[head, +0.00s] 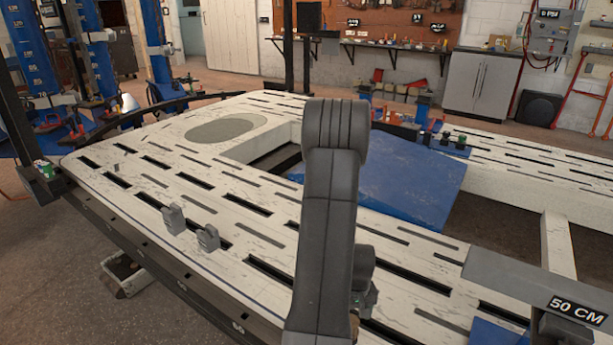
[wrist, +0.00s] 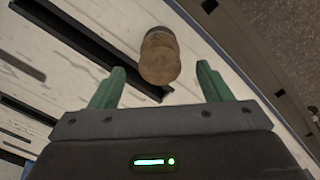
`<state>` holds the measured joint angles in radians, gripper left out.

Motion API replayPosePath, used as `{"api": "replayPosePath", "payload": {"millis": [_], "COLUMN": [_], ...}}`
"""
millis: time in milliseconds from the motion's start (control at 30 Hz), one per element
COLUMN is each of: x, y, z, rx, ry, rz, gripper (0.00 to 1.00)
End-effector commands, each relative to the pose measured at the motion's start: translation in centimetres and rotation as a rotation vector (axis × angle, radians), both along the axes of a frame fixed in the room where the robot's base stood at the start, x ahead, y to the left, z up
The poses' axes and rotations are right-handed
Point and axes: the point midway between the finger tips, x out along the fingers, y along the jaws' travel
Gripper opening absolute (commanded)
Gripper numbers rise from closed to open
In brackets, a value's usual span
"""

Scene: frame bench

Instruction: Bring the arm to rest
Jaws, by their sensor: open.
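My gripper (wrist: 161,68) shows in the wrist view with its two green fingers spread apart. A brown, rounded, stubby object (wrist: 160,58) with a greyish end lies in line with the gap between the fingertips. Neither finger appears to touch it, and I cannot tell how far beyond the tips it is. In the head view my dark grey arm reaches down over the white slotted frame bench (head: 140,180). The arm hides most of the gripper there.
Two small grey clamp blocks stand on the bench, one (head: 173,220) just left of the other (head: 208,238). A blue panel (head: 410,185) lies right of my arm. A grey beam marked 50 CM (head: 510,278) crosses the lower right. The bench's left part is mostly clear.

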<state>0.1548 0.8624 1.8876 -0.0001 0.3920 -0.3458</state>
Motion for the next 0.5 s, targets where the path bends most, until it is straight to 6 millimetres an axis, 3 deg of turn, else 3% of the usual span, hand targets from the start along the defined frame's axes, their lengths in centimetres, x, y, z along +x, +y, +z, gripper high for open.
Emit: {"api": "replayPosePath", "payload": {"millis": [200,500], "x": [0.0,-0.1], "y": [0.0,0.0], "z": [4.3,-1.9], "rx": [0.0,0.001], "ry": [-0.003,0.004], "rz": [0.0,0.0], "gripper": [0.71,0.71]}}
